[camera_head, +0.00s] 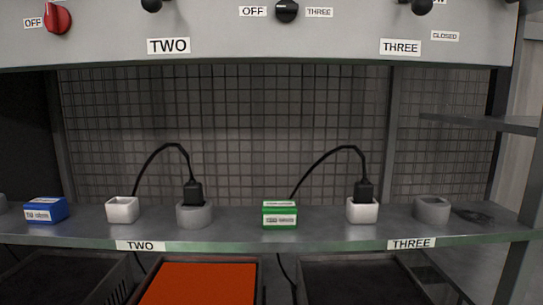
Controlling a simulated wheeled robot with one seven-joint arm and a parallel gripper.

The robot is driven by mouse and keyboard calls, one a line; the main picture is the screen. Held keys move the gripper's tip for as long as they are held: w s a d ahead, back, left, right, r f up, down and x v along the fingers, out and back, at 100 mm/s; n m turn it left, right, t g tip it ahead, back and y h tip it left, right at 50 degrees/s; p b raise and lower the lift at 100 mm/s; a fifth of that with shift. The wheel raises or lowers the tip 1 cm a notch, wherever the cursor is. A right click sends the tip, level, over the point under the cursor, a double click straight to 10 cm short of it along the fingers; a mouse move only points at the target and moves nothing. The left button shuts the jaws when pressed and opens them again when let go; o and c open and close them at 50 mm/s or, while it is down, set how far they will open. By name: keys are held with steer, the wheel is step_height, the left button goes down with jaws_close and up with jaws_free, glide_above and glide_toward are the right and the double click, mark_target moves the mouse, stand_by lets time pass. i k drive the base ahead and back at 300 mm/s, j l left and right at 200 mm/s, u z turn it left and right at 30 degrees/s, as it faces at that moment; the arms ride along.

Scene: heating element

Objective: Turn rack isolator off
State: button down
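A red rotary knob (57,18) sits on the grey panel (220,42) at the top left of the head view, with a white "OFF" label (33,22) to its left. Its upper edge is close to the top of the picture. No label reading "rack isolator" shows, so the frame does not confirm which control that is. A black knob (287,11) at the top middle stands between an "OFF" label (253,11) and a "THREE" label (319,12). My gripper is not in view.
Below the panel, a shelf (330,236) holds a blue box (45,210), a green box (280,213), white sockets and grey round holders. Black plugs (193,192) with cables stand in two of them. Two more black controls (152,5) (421,6) are cut off above.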

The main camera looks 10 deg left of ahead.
mark_target(58, 20)
steer(key=u, duration=1.3)
